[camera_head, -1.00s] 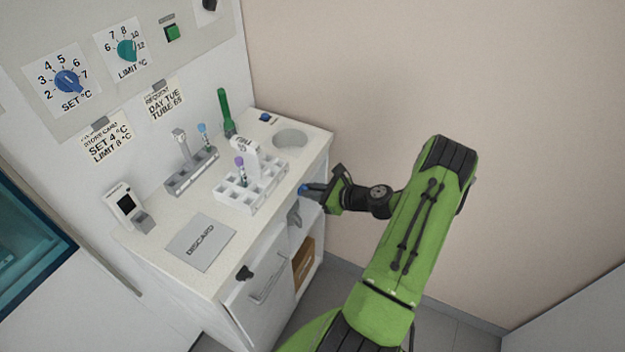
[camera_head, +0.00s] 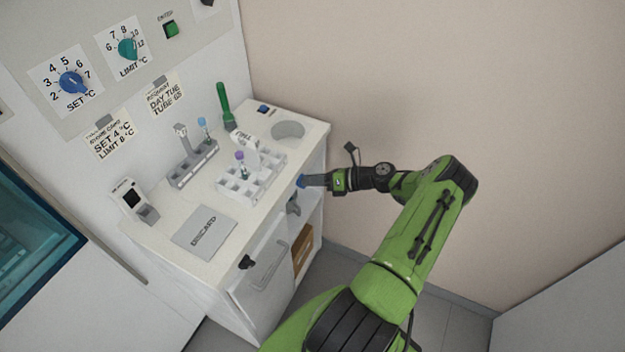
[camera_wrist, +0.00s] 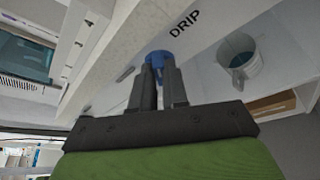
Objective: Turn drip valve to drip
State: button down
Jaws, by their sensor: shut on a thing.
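The blue drip valve knob (camera_wrist: 158,58) is on the front edge of the white bench, beside the printed word DRIP (camera_wrist: 185,22) in the wrist view. In the head view the knob (camera_head: 301,181) shows as a small blue spot at the bench's right front. My gripper (camera_wrist: 160,72) is shut on the knob, one finger on each side. In the head view my gripper (camera_head: 314,181) reaches it from the right. The fingers hide part of the knob, and I cannot tell its exact setting.
A grey jug (camera_wrist: 238,58) stands on the shelf under the bench top. A white tube rack (camera_head: 250,178) stands on top near the knob. A grey DISCARD mat (camera_head: 205,233) lies to its left. Floor and wall to the right are clear.

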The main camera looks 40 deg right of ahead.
jog(key=shift+m+y, duration=0.3)
dwell(0.4)
jog(key=c, duration=1.1)
grip_release()
jog(key=shift+w, duration=0.1)
jog(key=shift+c, duration=0.2)
jog(key=v, duration=1.5)
jog(key=shift+s+d+p, duration=0.2)
jog(key=shift+s+p, duration=0.1)
jog(key=shift+s, duration=0.05)
